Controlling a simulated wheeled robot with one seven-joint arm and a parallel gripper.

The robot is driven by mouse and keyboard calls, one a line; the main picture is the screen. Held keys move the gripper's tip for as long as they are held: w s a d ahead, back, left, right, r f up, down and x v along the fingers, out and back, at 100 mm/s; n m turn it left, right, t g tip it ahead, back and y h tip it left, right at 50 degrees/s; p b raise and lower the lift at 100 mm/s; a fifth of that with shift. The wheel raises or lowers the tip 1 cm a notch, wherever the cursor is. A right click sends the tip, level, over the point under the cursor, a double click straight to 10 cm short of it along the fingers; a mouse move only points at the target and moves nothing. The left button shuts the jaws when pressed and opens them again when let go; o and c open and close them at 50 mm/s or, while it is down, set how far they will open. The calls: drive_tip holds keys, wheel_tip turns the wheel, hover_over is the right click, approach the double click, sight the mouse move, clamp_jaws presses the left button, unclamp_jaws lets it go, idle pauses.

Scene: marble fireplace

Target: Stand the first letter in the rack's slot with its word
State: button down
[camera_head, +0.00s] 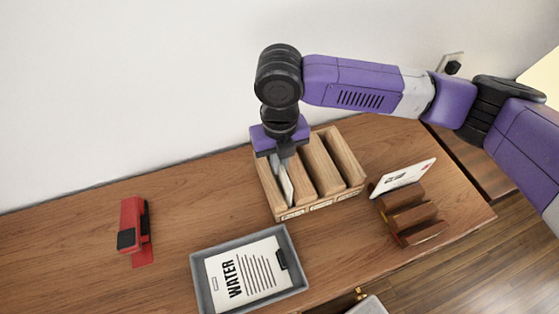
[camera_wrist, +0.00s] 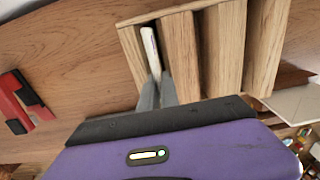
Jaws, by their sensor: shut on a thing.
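The wooden rack (camera_head: 318,205) stands on the desk with several slots side by side and small labels along its front, too small to read. My gripper (camera_head: 282,160) points down over the rack's leftmost slot and is shut on a white letter (camera_head: 286,188). The letter stands on edge, slightly tilted, with its lower part inside that slot. In the wrist view the letter's thin edge (camera_wrist: 151,48) shows between the slot walls, just beyond my fingertips (camera_wrist: 157,95). Its printed face is not readable. Another white letter (camera_head: 405,176) leans in a small stepped brown holder (camera_head: 408,217) at right.
A grey tray (camera_head: 199,285) in front of the rack holds a sheet with the word WATER (camera_head: 245,273). A red stapler (camera_head: 134,226) stands at left. The desk between stapler and rack is clear. A wall (camera_head: 120,90) rises behind, and the desk's right edge is near the stepped holder.

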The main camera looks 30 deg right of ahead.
drive_tip(key=c, duration=1.5)
unclamp_jaws()
drive_tip(key=shift+r+p, duration=3.5)
drive_tip(key=shift+r, duration=1.05)
